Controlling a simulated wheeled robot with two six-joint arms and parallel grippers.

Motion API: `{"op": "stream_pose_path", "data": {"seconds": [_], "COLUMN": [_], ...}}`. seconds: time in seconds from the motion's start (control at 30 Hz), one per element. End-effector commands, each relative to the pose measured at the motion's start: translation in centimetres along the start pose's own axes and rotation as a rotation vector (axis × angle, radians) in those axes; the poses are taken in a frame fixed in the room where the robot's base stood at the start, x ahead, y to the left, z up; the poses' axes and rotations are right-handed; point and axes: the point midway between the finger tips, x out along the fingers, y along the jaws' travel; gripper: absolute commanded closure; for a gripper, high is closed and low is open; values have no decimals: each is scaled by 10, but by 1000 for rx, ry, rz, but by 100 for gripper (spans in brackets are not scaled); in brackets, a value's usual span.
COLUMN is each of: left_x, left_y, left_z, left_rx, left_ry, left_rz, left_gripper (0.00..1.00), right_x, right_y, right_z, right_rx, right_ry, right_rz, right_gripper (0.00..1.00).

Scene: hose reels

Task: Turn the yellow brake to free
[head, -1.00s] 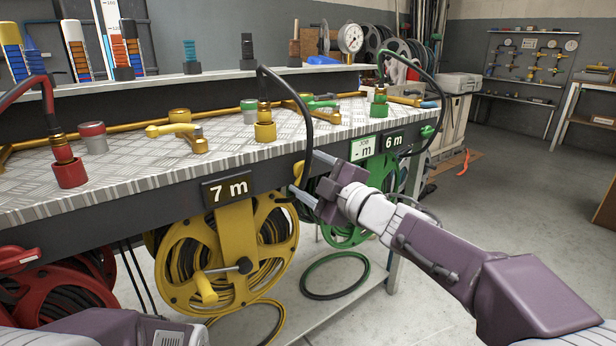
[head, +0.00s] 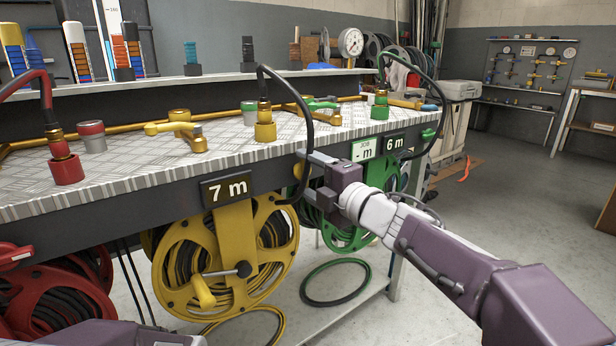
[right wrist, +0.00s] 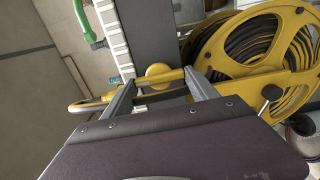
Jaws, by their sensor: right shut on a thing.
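The yellow brake (head: 298,170) is a yellow knobbed lever on the bench's front edge, right of the 7 m plate, mostly hidden in the head view by my gripper and a black hose. My right gripper (head: 305,174) is at it, with one finger above the other. In the right wrist view the yellow brake (right wrist: 158,70) lies between the two fingers of the right gripper (right wrist: 160,80), which is shut on it. The yellow reel (head: 225,255) hangs below the bench, to the left. My left gripper is out of view; only part of its arm shows at lower left.
A black hose (head: 307,115) loops down close to my right fingers. The green reel (head: 345,235) hangs behind my right gripper, and the red reel (head: 60,295) is at far left. Valves and couplings stand on the bench top (head: 120,175).

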Motion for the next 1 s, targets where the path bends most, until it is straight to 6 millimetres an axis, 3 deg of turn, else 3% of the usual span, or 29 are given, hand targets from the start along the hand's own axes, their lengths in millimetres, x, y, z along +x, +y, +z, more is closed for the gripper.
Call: {"op": "stream_pose_path", "data": {"seconds": [0.37, 0.4, 0.47, 0.8, 1.0], "left_x": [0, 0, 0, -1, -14], "left_y": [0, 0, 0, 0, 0], "left_z": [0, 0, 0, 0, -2], "left_rx": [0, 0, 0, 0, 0], "left_ry": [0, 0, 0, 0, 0], "left_rz": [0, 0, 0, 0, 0], "left_gripper": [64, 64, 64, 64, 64], "right_x": [0, 0, 0, -2, -35], "right_y": [-2, -2, -2, 0, 4], "right_z": [0, 0, 0, 0, 1], "right_rx": [-8, -7, -7, -5, -5], "right_ry": [1, 1, 1, 0, -4], "right_rz": [-4, -4, -4, -1, -1], "right_gripper": [73, 27, 11, 11, 11]}}
